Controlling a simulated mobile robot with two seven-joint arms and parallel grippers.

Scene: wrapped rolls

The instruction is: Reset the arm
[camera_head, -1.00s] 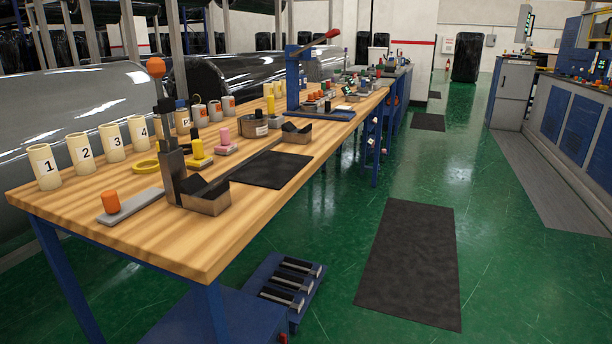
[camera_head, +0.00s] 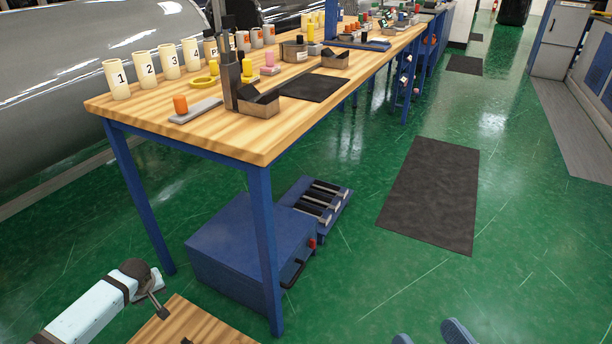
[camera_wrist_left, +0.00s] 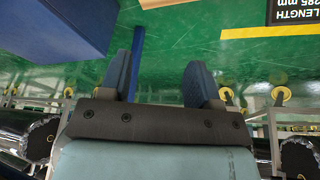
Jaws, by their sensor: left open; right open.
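My left gripper (camera_wrist_left: 160,82) shows in the left wrist view with its two blue fingers spread apart and nothing between them. Green floor and a blue post lie beyond the fingers. My right gripper (camera_head: 430,334) shows at the bottom edge of the head view as two blue fingertips set apart over the green floor. The rest of that gripper is cut off. I see no object between its tips.
A wooden surface (camera_head: 195,325) and a pale, dark-ended piece (camera_head: 95,310) lie lower left. Green floor is open right.

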